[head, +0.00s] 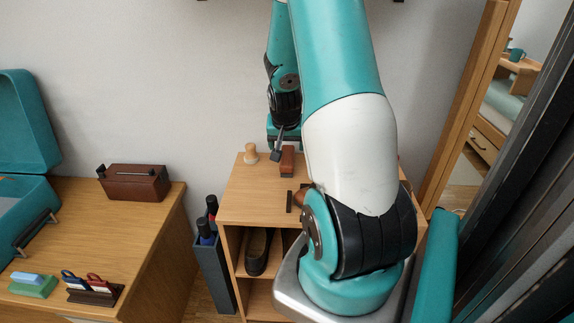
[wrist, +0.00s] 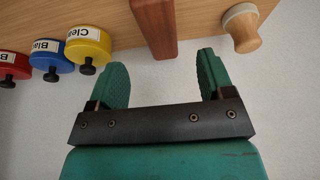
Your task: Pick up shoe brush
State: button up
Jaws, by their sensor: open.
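A long reddish-brown wooden block (head: 287,161), which appears to be the shoe brush, lies on top of the wooden shoe cabinet (head: 238,205), near its back edge. It also shows at the top middle of the wrist view (wrist: 156,24); no bristles can be made out. My gripper (head: 277,152) is beside its back end in the head view, partly hidden by my own arm. In the wrist view my gripper (wrist: 162,61) is open and empty. The block's near end lies just ahead of the gap between the fingertips, apart from both fingers.
A pale wooden knob-shaped piece (wrist: 242,28) stands to the block's right in the wrist view. Yellow (wrist: 87,48), blue (wrist: 50,56) and red (wrist: 12,65) labelled tins are to its left. A dark shoe (head: 257,252) sits on a shelf below. A mirror (head: 490,120) stands right.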

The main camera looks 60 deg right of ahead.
aim_at(287, 156)
jog(key=b+x, duration=0.1)
jog(key=x, duration=0.7)
jog(key=shift+b, duration=0.35)
jog(key=c, duration=1.1)
